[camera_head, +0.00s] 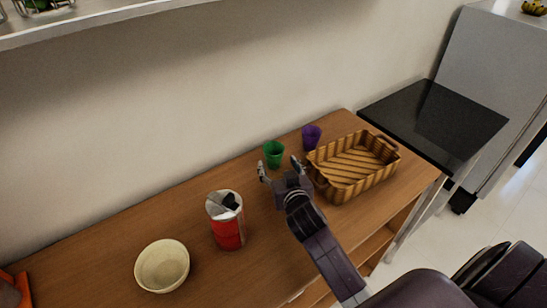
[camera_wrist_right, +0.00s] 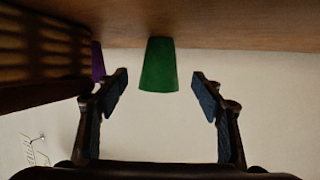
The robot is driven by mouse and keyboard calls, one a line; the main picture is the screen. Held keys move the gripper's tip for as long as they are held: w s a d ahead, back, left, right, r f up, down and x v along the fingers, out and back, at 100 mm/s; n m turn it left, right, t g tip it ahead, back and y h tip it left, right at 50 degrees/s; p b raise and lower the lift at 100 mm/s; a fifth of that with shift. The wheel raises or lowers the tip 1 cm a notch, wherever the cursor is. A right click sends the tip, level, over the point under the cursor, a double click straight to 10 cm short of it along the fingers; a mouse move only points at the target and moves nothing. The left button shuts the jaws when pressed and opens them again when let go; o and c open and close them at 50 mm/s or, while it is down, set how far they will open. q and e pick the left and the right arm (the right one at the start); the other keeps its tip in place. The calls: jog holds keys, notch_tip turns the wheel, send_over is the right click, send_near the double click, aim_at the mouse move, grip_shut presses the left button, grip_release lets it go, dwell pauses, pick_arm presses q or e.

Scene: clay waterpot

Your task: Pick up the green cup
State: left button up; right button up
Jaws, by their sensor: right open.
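The green cup (camera_head: 274,154) stands upright on the wooden counter near the wall. My right gripper (camera_head: 279,168) is open and empty, just in front of the cup, with its fingers pointing toward it. In the right wrist view the green cup (camera_wrist_right: 158,66) shows beyond and between the two spread fingertips (camera_wrist_right: 160,88), and it appears apart from them. That view is upside down, with the counter at the top. My left gripper does not show.
A purple cup (camera_head: 311,137) and a wicker basket (camera_head: 340,194) stand right of the green cup. A red can (camera_head: 229,232) and a cream bowl (camera_head: 162,266) are at the left front. A shelf (camera_head: 110,15) runs above. Bare counter lies left of the green cup.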

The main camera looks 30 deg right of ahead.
aim_at(276, 159)
jog(key=shift+w+d, duration=0.1)
jog(key=shift+w, duration=0.3)
jog(key=shift+x, duration=0.95)
jog(key=x, duration=0.3)
jog(key=shift+w+d+f+p, duration=0.1)
jog(key=shift+w+f+p, duration=0.1)
jog(key=shift+p, duration=0.15)
jog(key=shift+w, duration=0.2)
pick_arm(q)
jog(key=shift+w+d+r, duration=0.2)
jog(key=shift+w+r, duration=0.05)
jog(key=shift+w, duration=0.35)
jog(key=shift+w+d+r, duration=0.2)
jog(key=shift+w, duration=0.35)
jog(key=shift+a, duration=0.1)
pick_arm(e)
jog(key=c, duration=1.3)
